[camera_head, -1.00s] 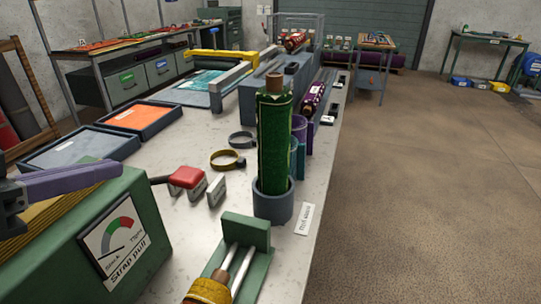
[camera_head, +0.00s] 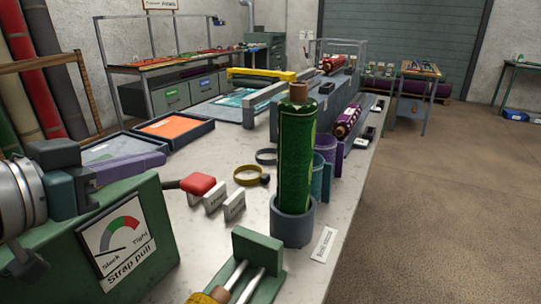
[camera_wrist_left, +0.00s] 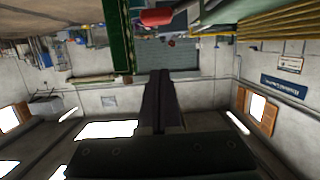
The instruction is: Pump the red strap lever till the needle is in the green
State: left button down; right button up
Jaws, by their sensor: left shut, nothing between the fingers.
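The red strap lever (camera_head: 198,184) has a red grip and lies low on the bench, just right of the green strap pull box (camera_head: 150,200). It also shows at the top edge of the left wrist view (camera_wrist_left: 157,17). The box's gauge (camera_head: 122,236) has a green band and a red band; its needle points low to the left, by "Slack". My left gripper (camera_head: 162,158), with purple fingers, is shut and empty above the box. Its tip is up and left of the lever, apart from it. In the left wrist view its dark fingers (camera_wrist_left: 160,85) are together. My right gripper is not in view.
A green roll (camera_head: 296,155) stands upright in a grey cup (camera_head: 292,225) right of the lever. Grey tags (camera_head: 234,205), a yellow ring (camera_head: 250,175) and an orange tray (camera_head: 175,126) lie around it. A green stand with rods (camera_head: 258,255) is at the front.

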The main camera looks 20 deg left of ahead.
pick_arm(q)
send_over(190, 185)
jog(key=shift+f, duration=0.85)
jog(key=f, duration=0.2)
jog(key=f+b, duration=0.1)
jog(key=f, duration=0.1)
jog(key=shift+s, duration=0.2)
